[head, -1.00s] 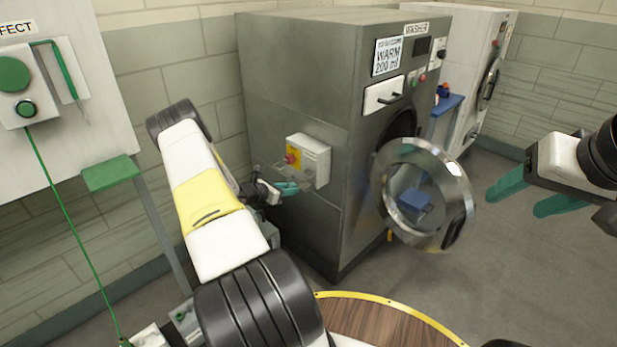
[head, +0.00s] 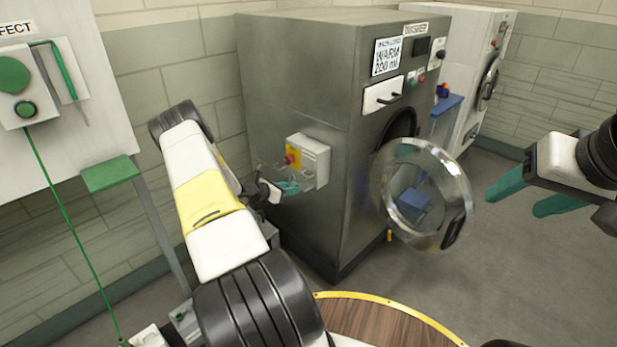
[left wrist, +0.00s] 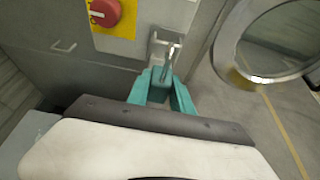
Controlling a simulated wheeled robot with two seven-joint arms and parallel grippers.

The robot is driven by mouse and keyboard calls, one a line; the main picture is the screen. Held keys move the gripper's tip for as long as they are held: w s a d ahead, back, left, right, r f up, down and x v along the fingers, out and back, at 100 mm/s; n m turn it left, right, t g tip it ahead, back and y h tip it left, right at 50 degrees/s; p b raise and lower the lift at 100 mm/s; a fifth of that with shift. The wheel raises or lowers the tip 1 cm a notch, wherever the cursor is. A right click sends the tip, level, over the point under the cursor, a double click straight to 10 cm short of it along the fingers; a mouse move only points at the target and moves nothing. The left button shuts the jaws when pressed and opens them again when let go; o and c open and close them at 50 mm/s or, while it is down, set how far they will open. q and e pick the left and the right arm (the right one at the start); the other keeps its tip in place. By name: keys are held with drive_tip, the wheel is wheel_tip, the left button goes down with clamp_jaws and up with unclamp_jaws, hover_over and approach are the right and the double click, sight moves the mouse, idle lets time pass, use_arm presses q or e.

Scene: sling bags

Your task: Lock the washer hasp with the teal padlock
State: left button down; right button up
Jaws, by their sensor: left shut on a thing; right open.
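The teal padlock (left wrist: 160,84) is between the teal fingers of my left gripper (left wrist: 162,88), which is shut on it. Its grey shackle (left wrist: 171,58) points up at the metal hasp (left wrist: 164,44), below the red knob (left wrist: 105,12) on its yellow plate. The shackle overlaps the hasp in the left wrist view; I cannot tell if it passes through. In the head view, my left gripper (head: 288,187) is at the lower front of the switch box (head: 316,160) on the washer's side, and the padlock is hard to tell from the fingers. My right gripper (head: 514,202) is open and empty at the right.
The washer (head: 300,80) has its round glass door (head: 425,195) swung open, to the right of the switch box. A wood-topped round table (head: 370,320) with a yellow edge is at the bottom. A green-fitted panel (head: 70,110) stands at left. Floor is clear below my right gripper.

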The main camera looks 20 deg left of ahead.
sight(303, 188)
use_arm(q)
drive_tip(key=shift+w+d, duration=0.4)
drive_tip(key=shift+w, duration=0.6)
drive_tip(key=shift+w+d, duration=0.45)
drive_tip(key=shift+w, duration=0.55)
drive_tip(key=shift+w+d, duration=0.4)
drive_tip(key=shift+w, duration=0.6)
drive_tip(key=shift+f, duration=0.15)
drive_tip(key=shift+c, duration=2.1)
unclamp_jaws()
drive_tip(key=shift+s+a, duration=0.45)
drive_tip(key=shift+s, duration=0.6)
drive_tip(key=shift+s+a, duration=0.45)
drive_tip(key=shift+s, duration=0.65)
drive_tip(key=shift+s+a, duration=0.45)
drive_tip(key=shift+s, duration=0.6)
